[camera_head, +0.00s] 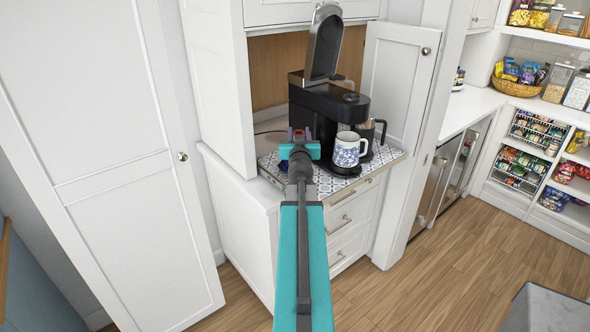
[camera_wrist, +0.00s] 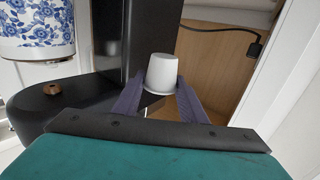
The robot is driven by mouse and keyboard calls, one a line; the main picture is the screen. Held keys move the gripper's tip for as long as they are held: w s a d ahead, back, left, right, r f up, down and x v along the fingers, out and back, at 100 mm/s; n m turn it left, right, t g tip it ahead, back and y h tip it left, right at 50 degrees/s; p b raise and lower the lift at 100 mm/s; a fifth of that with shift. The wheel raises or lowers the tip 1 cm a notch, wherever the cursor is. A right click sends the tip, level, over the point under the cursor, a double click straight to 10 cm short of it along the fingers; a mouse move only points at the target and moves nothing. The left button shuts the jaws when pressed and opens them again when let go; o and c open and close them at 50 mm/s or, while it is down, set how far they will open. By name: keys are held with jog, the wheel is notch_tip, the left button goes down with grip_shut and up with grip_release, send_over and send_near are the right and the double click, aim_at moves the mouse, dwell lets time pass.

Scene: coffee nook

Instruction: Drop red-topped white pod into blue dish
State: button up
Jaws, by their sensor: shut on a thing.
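My gripper (camera_wrist: 160,92) is shut on the white pod (camera_wrist: 162,73), which sits between the two fingertips in the wrist view. The pod's plain, narrower end faces up there; no red top shows in that view. In the head view my gripper (camera_head: 299,137) is over the left part of the patterned counter mat, left of the coffee maker. A small reddish patch shows at the gripper there, too small to make out.
The black coffee maker (camera_head: 328,108) has its lid (camera_head: 323,45) raised. A blue-and-white mug (camera_head: 346,151) stands at its front, with a dark-handled vessel (camera_head: 371,136) behind it. An open cabinet door (camera_head: 395,85) stands to the right. The patterned mat (camera_head: 330,184) is bare at the front.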

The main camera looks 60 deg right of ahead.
jog(key=shift+f, duration=0.1)
jog(key=shift+f+b, duration=2.85)
jog(key=shift+b, duration=0.05)
jog(key=o, duration=1.1)
jog(key=shift+a, duration=0.15)
